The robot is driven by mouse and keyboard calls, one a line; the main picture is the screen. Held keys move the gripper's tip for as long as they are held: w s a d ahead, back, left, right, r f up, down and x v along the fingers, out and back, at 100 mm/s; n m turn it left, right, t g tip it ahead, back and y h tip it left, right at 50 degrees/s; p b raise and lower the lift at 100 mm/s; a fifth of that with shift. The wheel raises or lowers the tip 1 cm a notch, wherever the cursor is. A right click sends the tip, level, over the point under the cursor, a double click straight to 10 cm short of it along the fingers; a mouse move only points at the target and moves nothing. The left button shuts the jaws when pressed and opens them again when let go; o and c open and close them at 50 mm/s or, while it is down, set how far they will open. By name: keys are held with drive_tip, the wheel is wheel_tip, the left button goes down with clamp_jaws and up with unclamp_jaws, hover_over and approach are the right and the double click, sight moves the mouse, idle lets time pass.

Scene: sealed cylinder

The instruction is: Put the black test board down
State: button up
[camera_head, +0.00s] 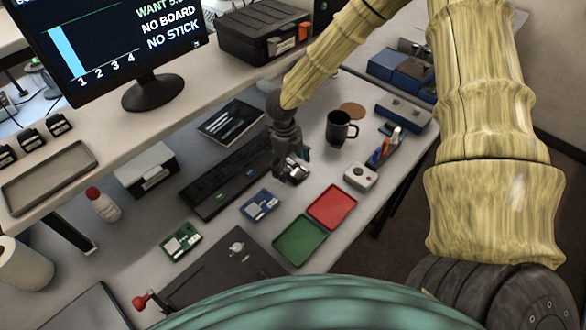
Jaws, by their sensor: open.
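My gripper (292,174) is open above the workbench, between the dark keyboard and the red tray. I see no board clearly held in its jaws, though the fingers are small and dark here. I cannot make out a distinct black test board. A blue board (260,205) lies flat on the bench, below and left of my gripper. A green board (181,243) lies farther left. A dark flat plate (215,278) with a small silver part on it and a red-knobbed lever (146,301) at its left lies in front, partly hidden by my body.
A red tray (332,207) and a green tray (299,240) lie empty at the right. A black mug (340,128), a white box with a knob (360,177) and a pen holder (384,150) stand behind. A keyboard (215,185) and monitor (108,40) are at left.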

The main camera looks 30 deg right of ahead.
drive_tip(key=shift+f, duration=0.1)
drive_tip(key=c, duration=1.2)
